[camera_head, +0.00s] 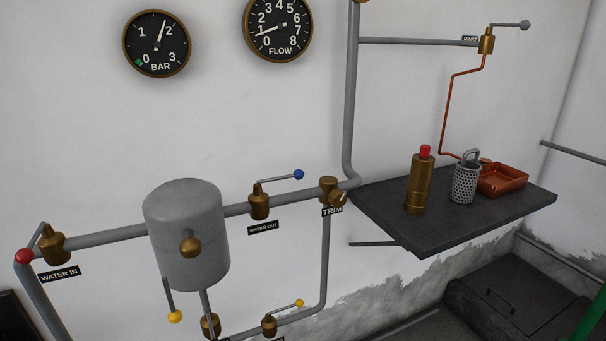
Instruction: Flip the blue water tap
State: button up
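The blue water tap is a brass valve (259,202) on the grey pipe, above a "WATER OUT" label (263,228). Its thin lever runs to the right, tilted slightly up, and ends in a blue knob (299,174). The lever lies roughly along the pipe and a little above it. My gripper does not show in the head view, and nothing touches the tap.
A grey tank (186,235) stands left of the tap. A red-knobbed tap (25,256) is at far left, a TRIM valve (329,187) to the right. A dark shelf (420,240) juts out at right, holding a brass bottle (419,185), perforated cup (464,184) and copper tray (503,179).

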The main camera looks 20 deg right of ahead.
aim_at(298, 174)
jog(key=i+l+z, duration=0.1)
jog(key=l, duration=0.25)
jog(key=i+l+z, duration=0.15)
jog(key=l, duration=0.2)
jog(key=i+l+z, duration=0.1)
jog(key=l, duration=0.25)
jog(key=i+l+z, duration=0.15)
jog(key=l, duration=0.15)
